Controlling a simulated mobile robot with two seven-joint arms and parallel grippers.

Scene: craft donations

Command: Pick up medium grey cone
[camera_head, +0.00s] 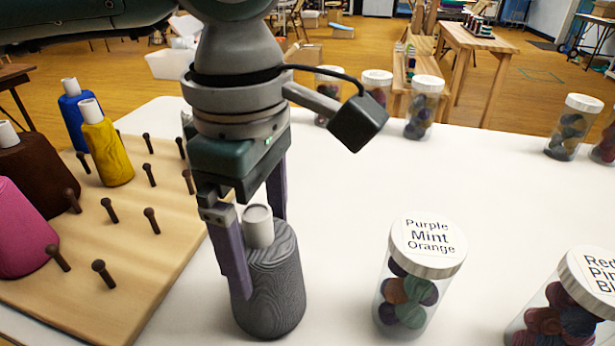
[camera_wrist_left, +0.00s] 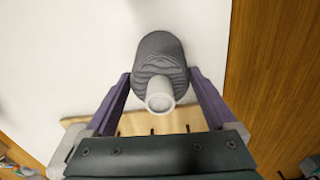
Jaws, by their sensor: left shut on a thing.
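The medium grey cone (camera_head: 270,285) is a grey thread spool with a wood-grain-like texture and a white tip, upright at the white table, right of the wooden peg board (camera_head: 150,235). My left gripper (camera_head: 262,245) reaches down around it and is shut on it, one purple finger on each side. The left wrist view shows the grey cone (camera_wrist_left: 160,60) between the two fingers, its white tip toward the camera. I cannot tell whether its base touches the table. My right gripper is not in view.
Yellow (camera_head: 106,150), blue (camera_head: 74,115), brown (camera_head: 35,170) and pink (camera_head: 18,230) cones stand on the peg board among bare pegs. A jar labelled Purple Mint Orange (camera_head: 420,275) stands right of the grey cone. Another labelled jar (camera_head: 570,305) stands farther right. The table middle (camera_head: 340,190) is clear.

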